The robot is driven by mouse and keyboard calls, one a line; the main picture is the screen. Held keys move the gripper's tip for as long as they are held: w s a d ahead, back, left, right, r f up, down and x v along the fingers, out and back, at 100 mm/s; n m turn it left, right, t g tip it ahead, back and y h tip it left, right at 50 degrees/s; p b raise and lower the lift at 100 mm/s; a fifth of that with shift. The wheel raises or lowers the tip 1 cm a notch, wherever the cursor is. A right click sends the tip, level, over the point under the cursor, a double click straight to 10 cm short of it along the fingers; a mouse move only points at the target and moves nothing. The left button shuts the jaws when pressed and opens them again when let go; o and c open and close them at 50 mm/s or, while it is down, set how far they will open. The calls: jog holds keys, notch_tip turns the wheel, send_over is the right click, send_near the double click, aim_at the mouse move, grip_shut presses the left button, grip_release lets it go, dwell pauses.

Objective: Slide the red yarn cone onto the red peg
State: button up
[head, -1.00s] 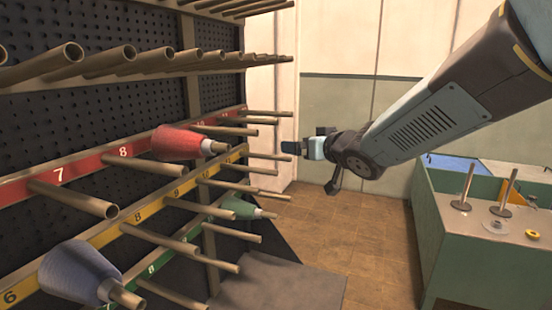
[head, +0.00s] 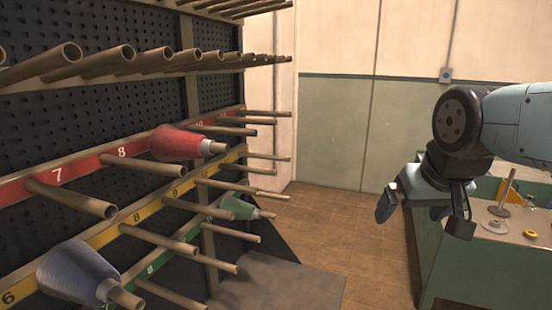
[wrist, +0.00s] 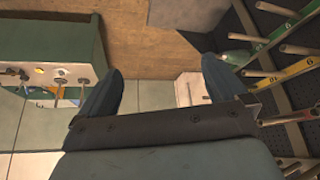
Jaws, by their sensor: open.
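The red yarn cone (head: 178,143) is around a peg on the rack's red strip, just right of the number 8, with its narrow end outward. Bare pegs on the red strip show beside it, including one near the 7 (head: 75,198) and one near the 8 (head: 143,165). My gripper (head: 422,216) is open and empty, far to the right of the rack and in front of the green bench. In the wrist view its two fingers (wrist: 163,70) are spread apart with nothing between them. The red cone is not clear in the wrist view.
A blue cone (head: 72,270) and a green cone (head: 237,207) sit on lower pegs. Long bare pegs jut out overhead. The green bench (head: 485,265) at right has upright posts and small round parts on top. Open brown floor (head: 370,240) lies between rack and bench.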

jog(key=shift+s, duration=0.25)
jog(key=w+a+r+n+t+y, duration=0.1)
jog(key=w+a+r+n+t, duration=0.15)
jog(key=w, duration=0.55)
jog(key=w+a+r+n+t+y, duration=0.1)
jog(key=w+a+t, duration=0.15)
jog(key=w, duration=0.45)
jog(key=w+a+r+n+t+y, duration=0.1)
jog(key=w+r+n+t, duration=0.15)
jog(key=w, duration=0.55)
jog(key=n+g+y, duration=0.7)
jog(key=n+y, duration=0.3)
jog(key=y, duration=0.4)
send_near(211, 147)
jog(key=x, duration=0.7)
jog(key=w+x, duration=0.1)
jog(key=x, duration=0.3)
jog(key=shift+w+d+f, duration=0.1)
jog(key=shift+d+f, duration=0.1)
jog(key=shift+f, duration=0.1)
jog(key=shift+m, duration=0.3)
jog(key=shift+c, duration=0.3)
